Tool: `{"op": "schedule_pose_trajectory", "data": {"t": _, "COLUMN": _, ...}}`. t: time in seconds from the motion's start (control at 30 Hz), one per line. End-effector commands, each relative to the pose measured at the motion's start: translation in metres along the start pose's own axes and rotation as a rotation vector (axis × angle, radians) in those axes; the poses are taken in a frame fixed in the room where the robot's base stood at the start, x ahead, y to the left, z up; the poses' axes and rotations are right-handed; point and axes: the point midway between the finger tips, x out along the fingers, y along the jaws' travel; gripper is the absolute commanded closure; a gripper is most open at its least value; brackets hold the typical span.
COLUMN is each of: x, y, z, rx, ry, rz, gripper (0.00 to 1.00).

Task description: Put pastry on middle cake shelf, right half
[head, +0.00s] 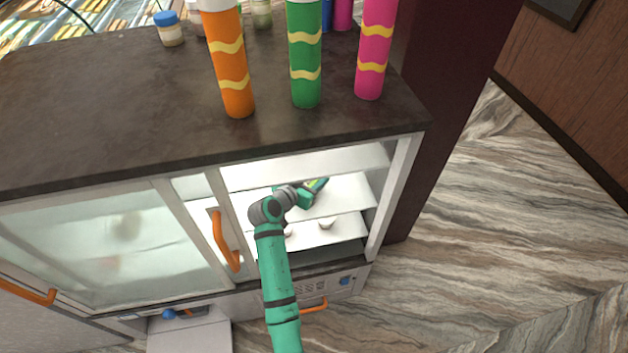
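The open right side of the display case shows white shelves, one above another. My green arm reaches in through this opening, and my gripper (313,189) is over the middle shelf (347,192), around its centre. The gripper is small and partly hidden by my own wrist, so its fingers and anything between them cannot be made out. A small pale piece, perhaps a pastry (327,223), lies on the shelf below (345,232). Another pale piece (289,232) shows beside my arm on that lower shelf.
The case's dark counter top (120,95) is above my gripper. Orange (231,65), green (305,60) and pink (374,50) tubes stand on it. A door frame with an orange handle (224,240) is left of my arm. The right post (392,195) bounds the opening.

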Motion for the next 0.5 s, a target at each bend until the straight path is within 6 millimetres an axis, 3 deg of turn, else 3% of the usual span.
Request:
{"op": "schedule_pose_trajectory", "data": {"t": 0.1, "x": 0.0044, "y": 0.0008, "z": 0.0129, "rx": -0.003, "ry": -0.001, "rz": 0.000, "gripper": 0.76}}
{"op": "schedule_pose_trajectory", "data": {"t": 0.5, "x": 0.0058, "y": 0.0011, "z": 0.0163, "rx": -0.001, "ry": 0.000, "rz": 0.001, "gripper": 0.76}}
